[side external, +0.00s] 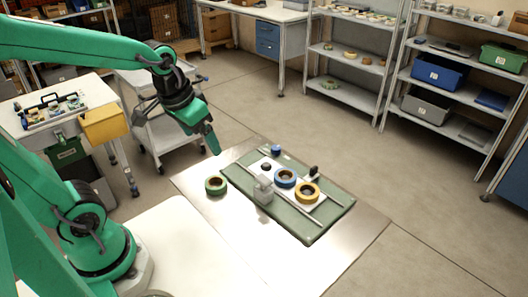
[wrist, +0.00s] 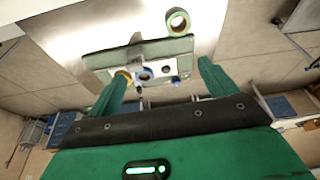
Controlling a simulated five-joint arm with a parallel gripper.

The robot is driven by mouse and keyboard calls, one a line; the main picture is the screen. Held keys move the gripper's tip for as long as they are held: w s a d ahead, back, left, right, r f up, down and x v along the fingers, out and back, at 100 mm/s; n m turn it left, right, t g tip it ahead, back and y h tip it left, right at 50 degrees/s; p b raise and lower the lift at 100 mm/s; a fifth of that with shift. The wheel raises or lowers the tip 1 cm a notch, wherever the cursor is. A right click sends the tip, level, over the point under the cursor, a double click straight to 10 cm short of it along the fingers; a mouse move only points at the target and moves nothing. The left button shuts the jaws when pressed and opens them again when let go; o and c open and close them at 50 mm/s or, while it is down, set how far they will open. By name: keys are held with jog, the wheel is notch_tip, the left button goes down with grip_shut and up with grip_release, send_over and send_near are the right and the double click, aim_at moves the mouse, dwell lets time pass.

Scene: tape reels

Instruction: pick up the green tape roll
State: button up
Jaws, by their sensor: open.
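The green tape roll (side external: 216,185) lies flat on the steel table top, just left of the green mat. In the wrist view the green tape roll (wrist: 178,22) is near the top, right of centre, with a tan inner ring. My gripper (side external: 215,148) hangs above the table's far left part, apart from the roll and higher than it. In the wrist view my gripper (wrist: 160,82) has its two green fingers spread wide with nothing between them. No part of the roll is hidden in the side view.
A green mat (side external: 310,232) holds a blue tape roll (side external: 285,178), a yellow tape roll (side external: 307,192), a clear block (side external: 263,190) and thin metal rods. A small blue object (side external: 276,150) stands at the mat's far edge. The steel table (side external: 290,268) is bare in front.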

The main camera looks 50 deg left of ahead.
aim_at(215, 178)
jog(key=shift+w+a+f+n+g, duration=0.25)
jog(key=shift+w+a+f+g, duration=0.55)
jog(key=shift+f, duration=1.8)
jog(key=shift+w+a+f+n+g, duration=0.3)
jog(key=shift+w+a+f, duration=0.85)
jog(key=shift+f, duration=1.4)
jog(key=shift+w+a+f+n+g, duration=0.15)
jog(key=shift+w+a+f+g, duration=0.7)
jog(key=shift+f, duration=1.75)
jog(key=shift+a+f, duration=0.1)
jog(key=shift+w+f, duration=0.1)
jog(key=shift+f, duration=2.4)
jog(key=c, duration=1.1)
jog(key=shift+r, duration=0.1)
